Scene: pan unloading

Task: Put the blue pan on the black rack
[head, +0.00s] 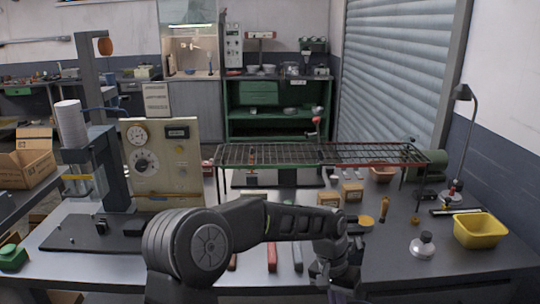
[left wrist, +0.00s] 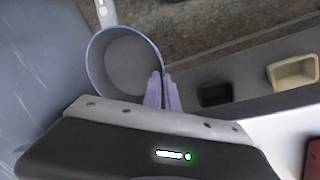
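The blue pan (left wrist: 124,66) shows in the left wrist view as a round, pale grey vessel with a blue rim. The two purple fingers of my left gripper (left wrist: 163,88) are close together across its lower right rim, one on each side of the wall, and look shut on it. In the head view my left arm crosses the front of the table and its gripper (head: 334,277) points down near the front edge; I cannot make out the pan there. The black rack (head: 320,154), a wire grid on thin legs, stands on the table; its top looks bare. My right gripper is not in view.
A yellow bin (head: 480,231), a white-based knob (head: 423,246) and a lamp (head: 462,140) stand at the right. A beige gauge panel (head: 163,160) and a press stand at the left. Small boxes and tools lie below and in front of the rack.

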